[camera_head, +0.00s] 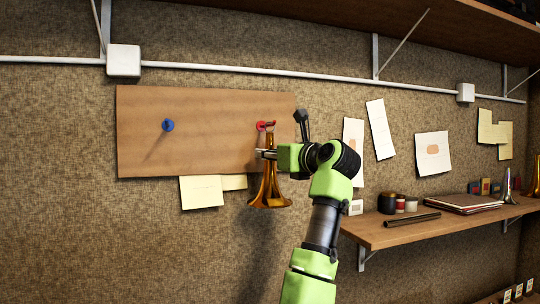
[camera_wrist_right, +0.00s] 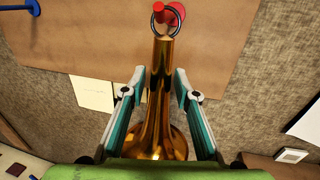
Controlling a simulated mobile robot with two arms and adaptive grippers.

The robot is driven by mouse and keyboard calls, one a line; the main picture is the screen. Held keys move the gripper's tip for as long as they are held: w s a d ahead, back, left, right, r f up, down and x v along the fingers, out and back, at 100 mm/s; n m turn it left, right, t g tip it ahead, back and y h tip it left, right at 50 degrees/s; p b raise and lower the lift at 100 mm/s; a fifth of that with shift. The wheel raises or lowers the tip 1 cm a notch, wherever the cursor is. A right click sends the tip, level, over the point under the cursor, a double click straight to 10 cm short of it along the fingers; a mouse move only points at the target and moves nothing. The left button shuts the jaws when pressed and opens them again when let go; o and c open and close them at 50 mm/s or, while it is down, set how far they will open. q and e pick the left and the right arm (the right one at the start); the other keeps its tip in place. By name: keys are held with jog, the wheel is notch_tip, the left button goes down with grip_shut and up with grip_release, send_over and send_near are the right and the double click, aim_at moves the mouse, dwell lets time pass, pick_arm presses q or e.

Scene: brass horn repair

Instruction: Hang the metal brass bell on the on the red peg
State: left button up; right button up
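The brass bell (camera_head: 268,185) hangs upright, flared end down, in front of a wooden board (camera_head: 215,150). In the right wrist view the bell (camera_wrist_right: 160,85) stands between my right gripper's fingers. The dark ring (camera_wrist_right: 167,18) at its top overlaps the red peg (camera_wrist_right: 158,8); the ring appears to be around the peg, but this is not certain. The red peg (camera_head: 261,126) also shows on the board in the head view. My right gripper (camera_wrist_right: 161,72) has a finger on each side of the bell's neck, with narrow gaps visible, so it looks slightly open. My left gripper is out of view.
A blue peg (camera_head: 168,125) is on the board's left part. Paper notes (camera_head: 201,191) are on the wall below the board. A wooden shelf (camera_head: 400,232) at right holds jars, a dark rod (camera_head: 411,219) and books (camera_head: 463,202).

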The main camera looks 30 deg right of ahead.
jog(key=shift+s, duration=0.1)
jog(key=s, duration=1.2)
jog(key=shift+a, duration=0.25)
